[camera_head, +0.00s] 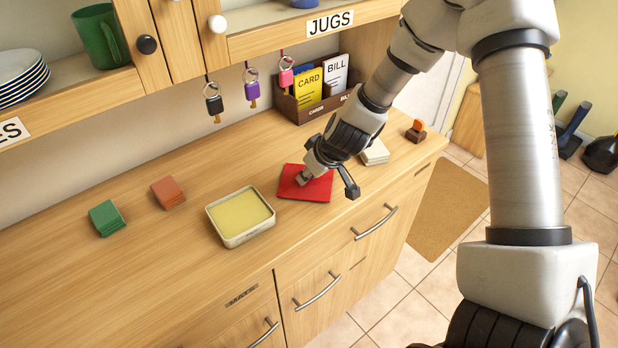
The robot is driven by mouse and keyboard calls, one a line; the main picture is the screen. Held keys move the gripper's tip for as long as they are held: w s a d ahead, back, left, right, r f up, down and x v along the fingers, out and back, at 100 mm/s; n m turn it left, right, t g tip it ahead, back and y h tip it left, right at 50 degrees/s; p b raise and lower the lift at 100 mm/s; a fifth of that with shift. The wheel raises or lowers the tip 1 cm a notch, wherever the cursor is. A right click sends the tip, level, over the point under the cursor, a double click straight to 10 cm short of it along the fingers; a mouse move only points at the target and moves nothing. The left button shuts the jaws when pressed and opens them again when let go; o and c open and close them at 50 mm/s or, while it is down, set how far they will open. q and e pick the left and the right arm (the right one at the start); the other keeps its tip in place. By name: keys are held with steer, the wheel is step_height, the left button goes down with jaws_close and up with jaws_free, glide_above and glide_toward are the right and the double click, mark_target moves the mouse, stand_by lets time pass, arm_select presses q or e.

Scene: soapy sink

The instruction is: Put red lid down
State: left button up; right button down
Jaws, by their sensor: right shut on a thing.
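The red lid (297,191) is a flat red square at the middle of the wooden counter, at or just above its surface. I cannot tell whether it touches the wood. My right gripper (325,184) comes down over it from the upper right and is shut on it, covering its right part. One finger shows over the red surface and another sticks out past the lid's right side. My left gripper is not in view.
An open tin with yellow contents (216,216) stands left of the lid. Green (107,217) and orange-brown (168,192) stacks lie farther left. A cream stack (375,153) and a card holder (300,112) stand beyond the gripper. The left counter (110,290) is clear.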

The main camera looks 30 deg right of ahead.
steer(key=shift+s+f, duration=0.1)
steer(key=shift+f, duration=0.05)
steer(key=c, duration=1)
jaws_free()
steer(key=shift+r, duration=0.3)
steer(key=p+v, duration=0.9)
steer(key=v, duration=0.2)
steer(key=shift+s+r, duration=0.2)
steer(key=shift+r, duration=0.2)
steer(key=shift+d, duration=0.1)
steer(key=shift+f, duration=0.1)
